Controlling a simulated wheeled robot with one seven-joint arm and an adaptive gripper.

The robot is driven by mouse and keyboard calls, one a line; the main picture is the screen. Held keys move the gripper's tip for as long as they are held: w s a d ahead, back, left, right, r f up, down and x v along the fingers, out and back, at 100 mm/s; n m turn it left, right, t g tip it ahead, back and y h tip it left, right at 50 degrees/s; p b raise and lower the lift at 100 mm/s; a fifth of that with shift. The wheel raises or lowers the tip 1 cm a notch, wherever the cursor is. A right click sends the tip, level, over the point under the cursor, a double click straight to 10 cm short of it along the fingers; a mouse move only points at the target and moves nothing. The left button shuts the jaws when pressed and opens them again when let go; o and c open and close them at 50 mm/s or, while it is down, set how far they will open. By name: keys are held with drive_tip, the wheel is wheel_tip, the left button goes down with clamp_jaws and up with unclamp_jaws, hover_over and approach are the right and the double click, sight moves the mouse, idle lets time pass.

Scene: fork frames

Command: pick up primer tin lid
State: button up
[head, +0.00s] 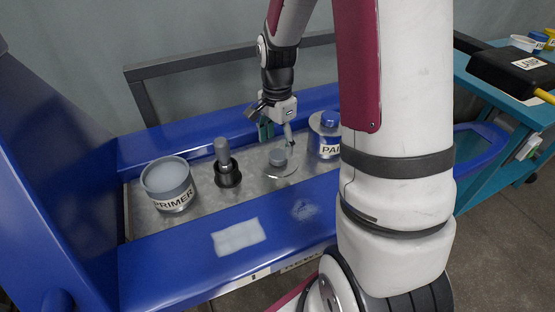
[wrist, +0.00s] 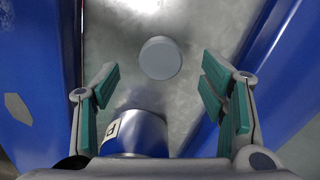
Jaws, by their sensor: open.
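The primer tin lid (head: 283,171) appears to be the thin silvery disc with a grey round knob that lies on the tray floor in the head view. In the wrist view, the grey knob (wrist: 160,58) shows just ahead of the fingertips, between their lines; the disc's edge is hard to make out there. My gripper (head: 278,135) is open and empty above the knob, pointing down; its teal-padded fingers (wrist: 160,84) stand wide apart. The primer tin (head: 172,186) stands at the left of the tray, with a grey top.
A paint tin (head: 325,138) with a blue cap stands close right of the lid; its blue side (wrist: 138,133) shows in the wrist view. A dark-based grey-handled object (head: 226,166) stands left of the lid. Blue rims (head: 185,255) bound the metal tray.

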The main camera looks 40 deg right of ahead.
sight(278, 155)
wheel_tip(278, 155, down, 5)
drive_tip(key=shift+d+f+b, duration=0.1)
drive_tip(key=shift+d+b, duration=0.05)
drive_tip(key=shift+b, duration=0.3)
drive_tip(key=c, duration=1.2)
